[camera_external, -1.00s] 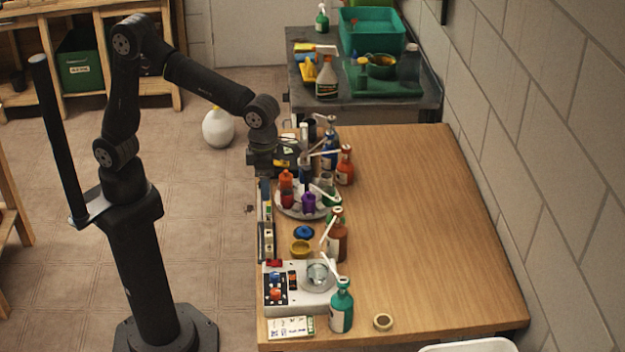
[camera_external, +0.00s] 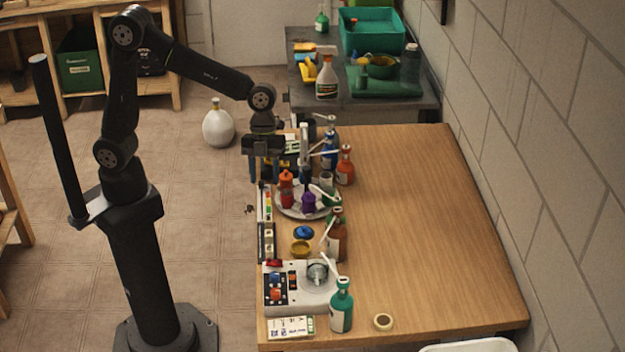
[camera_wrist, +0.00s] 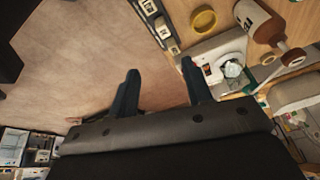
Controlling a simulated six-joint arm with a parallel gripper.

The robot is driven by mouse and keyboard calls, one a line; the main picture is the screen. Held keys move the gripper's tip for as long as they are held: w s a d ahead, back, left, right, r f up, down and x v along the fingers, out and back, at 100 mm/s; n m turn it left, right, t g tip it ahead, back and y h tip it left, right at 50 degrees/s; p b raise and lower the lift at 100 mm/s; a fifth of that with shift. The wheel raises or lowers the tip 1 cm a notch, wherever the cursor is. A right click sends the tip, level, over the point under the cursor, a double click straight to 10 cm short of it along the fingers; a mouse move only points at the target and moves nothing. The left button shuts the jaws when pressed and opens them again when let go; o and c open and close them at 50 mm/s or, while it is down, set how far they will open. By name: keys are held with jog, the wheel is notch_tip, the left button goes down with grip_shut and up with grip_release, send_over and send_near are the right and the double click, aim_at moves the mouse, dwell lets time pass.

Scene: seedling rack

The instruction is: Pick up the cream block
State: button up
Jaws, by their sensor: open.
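My gripper (camera_external: 264,174) is open and empty above the far left edge of the wooden table. In the wrist view its two dark fingers (camera_wrist: 160,72) are apart, with bare floor between them. A narrow dark rack (camera_external: 261,228) runs along the table's left edge, in front of and below my gripper. Small pale blocks sit in it; one cream-looking block (camera_external: 268,239) is near its middle. Pale blocks (camera_wrist: 162,28) also show in the rack at the top of the wrist view, beyond the fingertips. They are too small to tell cream from white surely.
A round tray (camera_external: 289,211) with coloured bottles stands right of the rack. A brown pump bottle (camera_external: 337,241), yellow dish (camera_external: 301,248), white control box (camera_external: 293,300) and green pump bottle (camera_external: 341,308) stand nearer. The table's right half (camera_external: 430,220) is mostly clear.

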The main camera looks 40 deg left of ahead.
jog(key=n, duration=0.2)
send_near(269, 232)
jog(key=shift+n+h, duration=0.3)
jog(key=shift+n, duration=0.1)
jog(key=x, duration=0.2)
jog(key=a+x, duration=0.1)
jog(key=x, duration=0.1)
jog(key=shift+d+f, duration=0.1)
jog(key=shift+f, duration=0.4)
jog(key=shift+d+x, duration=0.15)
jog(key=shift+x, duration=1.2)
jog(key=shift+d+x, duration=0.15)
jog(key=shift+x, duration=1.2)
jog(key=shift+s+r, duration=0.1)
jog(key=shift+s, duration=0.1)
grip_shut()
